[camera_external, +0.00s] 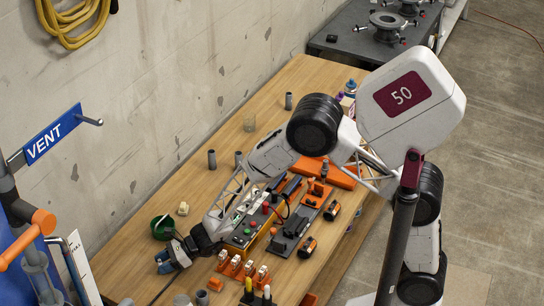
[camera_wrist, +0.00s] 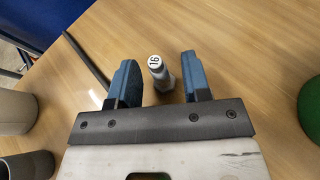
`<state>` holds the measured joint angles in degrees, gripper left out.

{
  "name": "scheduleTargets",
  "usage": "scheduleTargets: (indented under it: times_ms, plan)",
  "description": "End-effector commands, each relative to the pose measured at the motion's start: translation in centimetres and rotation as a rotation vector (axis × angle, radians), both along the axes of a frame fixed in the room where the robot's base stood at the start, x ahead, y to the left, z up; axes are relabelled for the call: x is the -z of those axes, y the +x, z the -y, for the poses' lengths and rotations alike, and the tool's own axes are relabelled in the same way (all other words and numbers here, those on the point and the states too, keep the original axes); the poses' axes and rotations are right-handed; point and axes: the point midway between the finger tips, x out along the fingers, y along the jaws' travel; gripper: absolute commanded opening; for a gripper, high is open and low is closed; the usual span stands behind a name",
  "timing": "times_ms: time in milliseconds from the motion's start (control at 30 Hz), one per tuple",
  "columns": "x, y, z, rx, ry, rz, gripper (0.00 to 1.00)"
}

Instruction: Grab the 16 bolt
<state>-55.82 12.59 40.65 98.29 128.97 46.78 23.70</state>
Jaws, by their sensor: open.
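The 16 bolt (camera_wrist: 157,68) shows in the wrist view as a grey bolt with a white head marked 16. It stands on the wooden table between the two blue fingers of my gripper (camera_wrist: 157,82). The fingers are open, with a gap on each side of the bolt. In the external view my gripper (camera_external: 165,262) is low over the near left part of the table. The bolt cannot be made out there.
A green bowl (camera_external: 163,228) sits just behind my gripper, with a small cream part (camera_external: 183,209) near it. Orange holders (camera_external: 240,268) with white-topped pieces stand to the right. Grey cylinders (camera_external: 212,158) stand farther back. A dark cable (camera_wrist: 88,58) lies left of the bolt.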

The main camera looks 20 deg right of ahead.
Motion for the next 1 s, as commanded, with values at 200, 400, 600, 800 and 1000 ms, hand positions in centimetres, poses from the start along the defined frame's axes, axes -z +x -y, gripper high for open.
scheduleTargets:
  times_ms: [200,400,600,800,1000]
  plan:
    - [0.26,-0.08,-0.89,-0.001,0.001,0.000,0.44]
    - [0.28,-0.07,-0.89,0.000,0.001,0.001,0.44]
    - [0.30,-0.07,-0.87,0.000,0.001,0.001,0.44]
    - [0.30,-0.06,-0.86,0.000,0.001,0.001,0.33]
    - [0.30,-0.07,-0.86,0.000,0.001,0.001,0.03]
